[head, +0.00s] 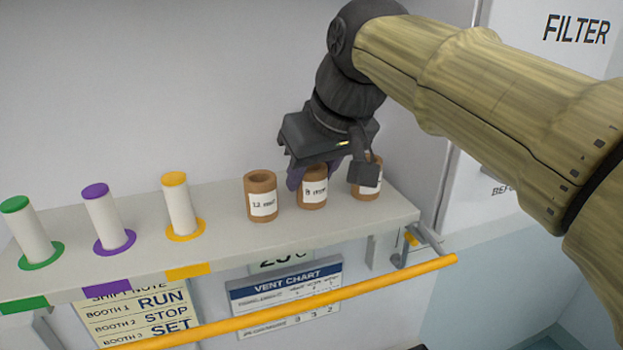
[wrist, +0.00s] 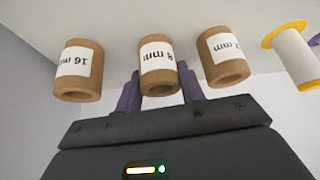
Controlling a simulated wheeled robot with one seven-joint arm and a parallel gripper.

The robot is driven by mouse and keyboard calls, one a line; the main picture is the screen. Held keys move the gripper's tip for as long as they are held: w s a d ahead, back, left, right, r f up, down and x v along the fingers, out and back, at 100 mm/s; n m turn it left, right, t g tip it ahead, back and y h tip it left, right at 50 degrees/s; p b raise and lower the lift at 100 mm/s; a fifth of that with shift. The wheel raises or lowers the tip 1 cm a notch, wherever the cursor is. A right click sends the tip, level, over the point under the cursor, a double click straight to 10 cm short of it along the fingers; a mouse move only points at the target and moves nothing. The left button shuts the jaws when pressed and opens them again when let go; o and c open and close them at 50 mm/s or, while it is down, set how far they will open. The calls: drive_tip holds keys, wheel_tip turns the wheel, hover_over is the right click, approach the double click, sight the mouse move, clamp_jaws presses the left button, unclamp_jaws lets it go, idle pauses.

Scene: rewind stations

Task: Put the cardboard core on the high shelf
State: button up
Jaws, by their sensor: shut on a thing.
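Three brown cardboard cores with white labels stand in a row at the right end of a pale shelf (head: 225,226). The left core (head: 262,196) is apart from my gripper. My gripper (head: 313,174) reaches down from above and is shut on the middle core (head: 312,190), which appears to stand on the shelf. The right core (head: 366,180) is partly hidden behind a dark gripper part. In the wrist view, the purple fingers flank the middle core (wrist: 159,70), whose upside-down label seems to read 8 mm. The core at left there (wrist: 80,70) reads 16 mm.
Green (head: 30,230), purple (head: 107,217) and yellow (head: 181,206) pegs with white posts stand on the shelf's left. A yellow rail (head: 290,303) runs below its front edge. Charts hang underneath. Bare shelf lies between the yellow peg and left core.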

drive_tip(key=shift+f, duration=0.15)
drive_tip(key=o, duration=0.8)
drive_tip(key=shift+o, duration=0.7)
drive_tip(key=shift+w, duration=0.25)
drive_tip(key=shift+s+d, duration=0.15)
drive_tip(key=shift+s, duration=0.05)
drive_tip(key=shift+s+r, duration=0.15)
drive_tip(key=shift+r, duration=0.25)
drive_tip(key=b+v, duration=0.1)
drive_tip(key=v, duration=1)
drive_tip(key=shift+r, duration=0.25)
drive_tip(key=shift+s, duration=0.1)
